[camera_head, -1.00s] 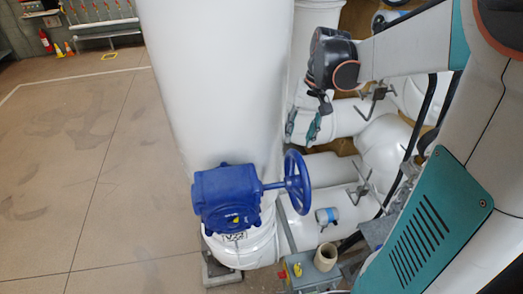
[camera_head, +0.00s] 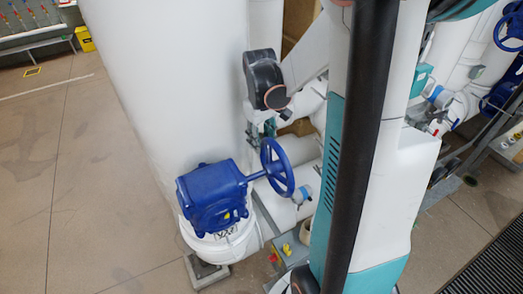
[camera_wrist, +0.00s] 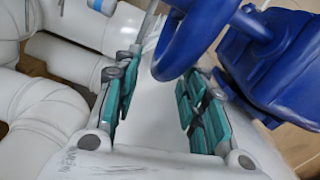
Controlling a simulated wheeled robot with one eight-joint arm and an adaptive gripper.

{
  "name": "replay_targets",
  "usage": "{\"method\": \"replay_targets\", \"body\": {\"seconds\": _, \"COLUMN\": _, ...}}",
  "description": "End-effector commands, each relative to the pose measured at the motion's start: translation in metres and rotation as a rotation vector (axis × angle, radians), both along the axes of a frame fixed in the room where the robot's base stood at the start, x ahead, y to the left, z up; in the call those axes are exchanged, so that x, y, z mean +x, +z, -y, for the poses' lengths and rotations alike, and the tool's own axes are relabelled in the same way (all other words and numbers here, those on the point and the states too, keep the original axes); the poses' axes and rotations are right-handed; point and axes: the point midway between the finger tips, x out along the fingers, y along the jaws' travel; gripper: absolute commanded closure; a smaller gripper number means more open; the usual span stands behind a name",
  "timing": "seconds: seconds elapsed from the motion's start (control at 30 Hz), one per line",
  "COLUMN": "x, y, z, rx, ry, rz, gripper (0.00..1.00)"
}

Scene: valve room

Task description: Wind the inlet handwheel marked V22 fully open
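The blue handwheel (camera_head: 277,167) stands on a shaft from a blue gearbox (camera_head: 213,197) at the foot of a thick white pipe. A tag (camera_head: 228,231) below the gearbox is too small to read surely. My gripper (camera_head: 264,127) is just behind and above the handwheel, partly hidden by it and my wrist. In the wrist view my gripper (camera_wrist: 160,98) is open, its teal pads apart with no object clamped between them. The handwheel rim (camera_wrist: 181,48) crosses at the top, near the right finger; I cannot tell whether they touch. The gearbox (camera_wrist: 275,65) is at the right.
The thick white pipe (camera_head: 170,90) rises left of my arm. White pipes (camera_wrist: 50,100) crowd the left of the wrist view. More blue handwheels (camera_head: 508,28) are at the far right. The floor (camera_head: 75,180) at the left is clear.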

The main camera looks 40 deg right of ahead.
Motion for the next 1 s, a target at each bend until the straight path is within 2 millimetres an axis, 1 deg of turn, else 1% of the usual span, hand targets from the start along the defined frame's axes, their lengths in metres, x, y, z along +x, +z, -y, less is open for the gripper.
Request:
{"method": "replay_targets", "body": {"seconds": 0.03, "x": 0.000, "y": -0.010, "z": 0.001, "rx": 0.000, "ry": 0.000, "rz": 0.000, "gripper": 0.61}}
{"method": "replay_targets", "body": {"seconds": 0.1, "x": 0.000, "y": -0.021, "z": 0.001, "rx": 0.000, "ry": 0.000, "rz": 0.000, "gripper": 0.61}}
{"method": "replay_targets", "body": {"seconds": 0.2, "x": 0.001, "y": -0.034, "z": 0.001, "rx": 0.000, "ry": 0.000, "rz": 0.000, "gripper": 0.61}}
{"method": "replay_targets", "body": {"seconds": 0.3, "x": 0.000, "y": -0.042, "z": 0.001, "rx": 0.000, "ry": 0.000, "rz": 0.000, "gripper": 0.61}}
{"method": "replay_targets", "body": {"seconds": 0.43, "x": 0.000, "y": -0.046, "z": 0.001, "rx": 0.000, "ry": -0.001, "rz": 0.000, "gripper": 0.61}}
{"method": "replay_targets", "body": {"seconds": 0.67, "x": 0.000, "y": -0.047, "z": 0.001, "rx": 0.001, "ry": -0.001, "rz": 0.000, "gripper": 0.61}}
{"method": "replay_targets", "body": {"seconds": 0.7, "x": 0.000, "y": -0.047, "z": 0.001, "rx": 0.001, "ry": -0.001, "rz": 0.000, "gripper": 0.64}}
{"method": "replay_targets", "body": {"seconds": 0.87, "x": 0.000, "y": -0.047, "z": 0.001, "rx": 0.000, "ry": -0.001, "rz": 0.000, "gripper": 1.00}}
{"method": "replay_targets", "body": {"seconds": 1.0, "x": 0.000, "y": -0.047, "z": 0.002, "rx": 0.000, "ry": -0.001, "rz": 0.000, "gripper": 1.00}}
